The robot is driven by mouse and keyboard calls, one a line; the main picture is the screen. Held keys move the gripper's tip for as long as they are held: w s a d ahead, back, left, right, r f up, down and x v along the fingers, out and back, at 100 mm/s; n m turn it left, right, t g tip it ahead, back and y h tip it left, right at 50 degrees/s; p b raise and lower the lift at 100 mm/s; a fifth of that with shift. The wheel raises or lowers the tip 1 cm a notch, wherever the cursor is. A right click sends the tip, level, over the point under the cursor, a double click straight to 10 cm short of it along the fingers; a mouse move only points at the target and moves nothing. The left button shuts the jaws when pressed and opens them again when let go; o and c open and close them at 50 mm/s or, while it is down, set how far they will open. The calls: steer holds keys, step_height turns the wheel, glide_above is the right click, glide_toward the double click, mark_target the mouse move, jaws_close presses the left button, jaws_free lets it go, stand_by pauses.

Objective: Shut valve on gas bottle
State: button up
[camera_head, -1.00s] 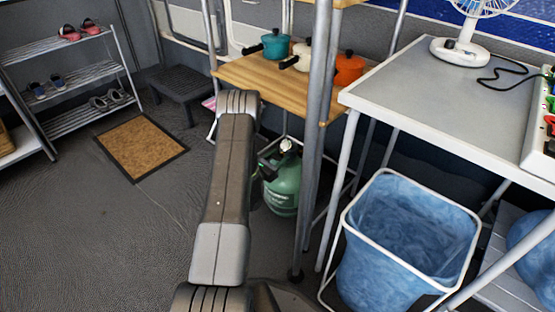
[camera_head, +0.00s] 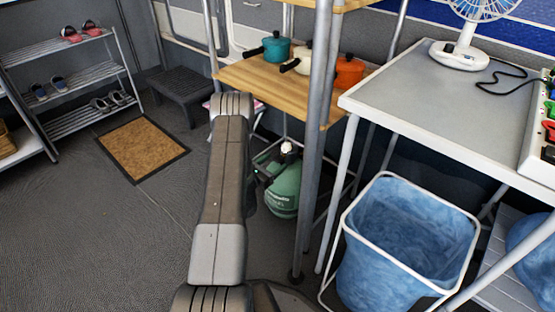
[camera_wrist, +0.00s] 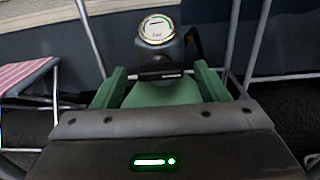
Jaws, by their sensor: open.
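The green gas bottle (camera_head: 284,190) stands on the floor under the wooden shelf, partly hidden by my arm and a pole. Its valve (camera_head: 287,148) is on top. In the wrist view the valve's round, pale-faced top (camera_wrist: 156,28) has a dark mark and a coloured arc, above a dark body. The bottle's green shoulder (camera_wrist: 160,93) lies below it. I cannot tell whether the fingers touch the bottle. In the head view my arm hides most of the gripper.
Grey metal poles (camera_head: 315,140) stand close right of the bottle. The wooden shelf (camera_head: 250,78) above holds several pots. A blue-lined bin (camera_head: 400,245) and a grey table (camera_head: 440,100) are at right. A striped stool (camera_wrist: 25,72) is left. The floor at left is mostly clear.

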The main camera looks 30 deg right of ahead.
steer(key=p+v, duration=0.2)
steer(key=v, duration=0.9)
steer(key=shift+p, duration=0.4)
steer(key=b+x, duration=0.4)
steer(key=x, duration=1)
steer(key=shift+a, duration=0.1)
